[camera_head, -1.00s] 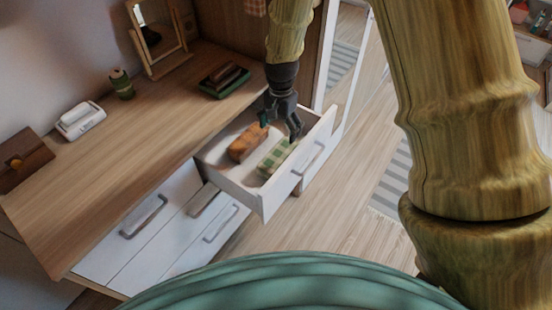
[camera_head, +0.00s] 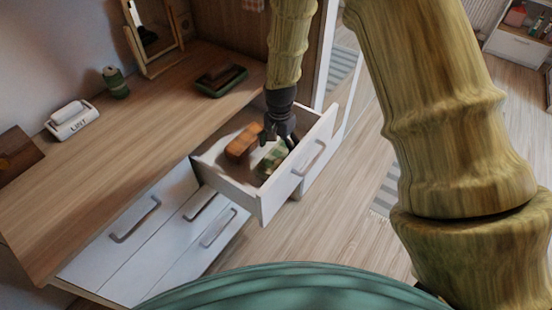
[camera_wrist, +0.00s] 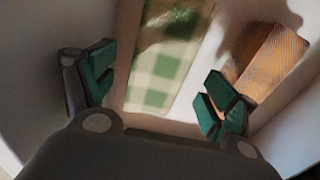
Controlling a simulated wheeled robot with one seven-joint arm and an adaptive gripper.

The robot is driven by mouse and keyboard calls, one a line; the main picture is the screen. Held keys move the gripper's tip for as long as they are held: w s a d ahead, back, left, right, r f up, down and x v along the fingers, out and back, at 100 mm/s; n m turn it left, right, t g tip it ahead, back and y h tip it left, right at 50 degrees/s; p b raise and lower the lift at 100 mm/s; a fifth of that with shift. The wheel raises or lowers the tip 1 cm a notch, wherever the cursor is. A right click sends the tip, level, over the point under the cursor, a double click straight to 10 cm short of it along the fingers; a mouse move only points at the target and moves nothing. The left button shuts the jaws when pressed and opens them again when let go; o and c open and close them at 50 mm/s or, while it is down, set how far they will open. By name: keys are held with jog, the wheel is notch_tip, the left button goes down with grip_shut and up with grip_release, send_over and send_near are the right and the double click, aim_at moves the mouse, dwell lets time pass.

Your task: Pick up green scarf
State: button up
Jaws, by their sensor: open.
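The green checked scarf (camera_head: 271,160) lies folded in the open white drawer, partly hidden by my gripper in the head view. In the wrist view the scarf (camera_wrist: 163,65) lies between and beyond my fingers, running up out of frame. My gripper (camera_head: 281,140) points down into the drawer over the scarf. In the wrist view my gripper (camera_wrist: 155,92) is open, its green-padded fingers apart on either side of the scarf. I cannot tell how far above the scarf the fingertips are.
An orange-brown folded cloth (camera_head: 246,142) lies beside the scarf; the right finger is near this cloth (camera_wrist: 268,65) in the wrist view. The drawer's front panel (camera_head: 300,165) and walls enclose both. The desktop (camera_head: 120,150) above holds a dark green tray (camera_head: 220,80), a green roll (camera_head: 116,82) and a mirror.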

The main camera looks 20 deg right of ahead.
aim_at(277, 154)
jog(key=shift+w+a+f+p, duration=0.1)
jog(key=shift+a+f+p, duration=0.15)
jog(key=shift+f, duration=0.85)
jog(key=shift+a+f+p, duration=0.15)
jog(key=shift+f+p, duration=0.05)
jog(key=shift+f, duration=1.7)
jog(key=c, duration=1.2)
